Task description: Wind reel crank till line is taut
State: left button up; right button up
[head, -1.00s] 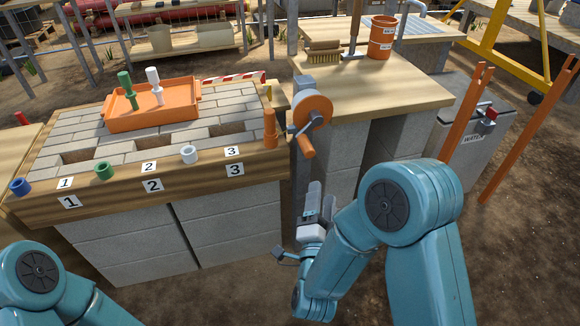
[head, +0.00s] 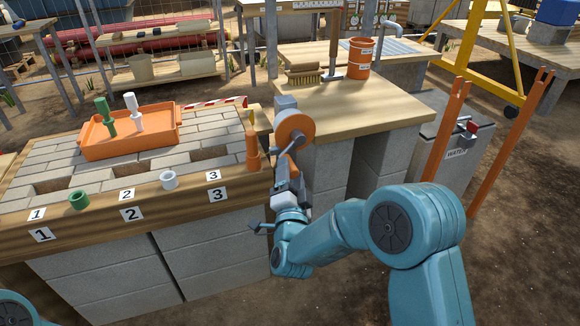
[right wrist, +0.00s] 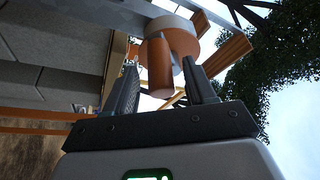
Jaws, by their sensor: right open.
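The reel is an orange drum (head: 296,130) on a grey bracket (head: 285,103) at the right end of the block bench. Its grey crank arm (head: 294,144) points down. My right gripper (head: 286,165) is at the lower end of the crank and hides most of the handle in the head view. In the right wrist view the orange crank handle (right wrist: 159,66) stands between the two open fingers of my right gripper (right wrist: 160,75), with the drum (right wrist: 178,34) just beyond. I cannot make out the line. My left gripper is out of view.
The block bench's wooden front edge (head: 105,222) is just left of my right gripper, with an orange peg (head: 253,150) close by. An orange tray (head: 130,143) lies on the blocks. A wooden-topped bench (head: 350,105) stands behind the reel, bearing a brush and an orange bucket.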

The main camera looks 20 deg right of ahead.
jog(key=shift+x, duration=1.25)
grip_shut()
jog(key=shift+a, duration=0.1)
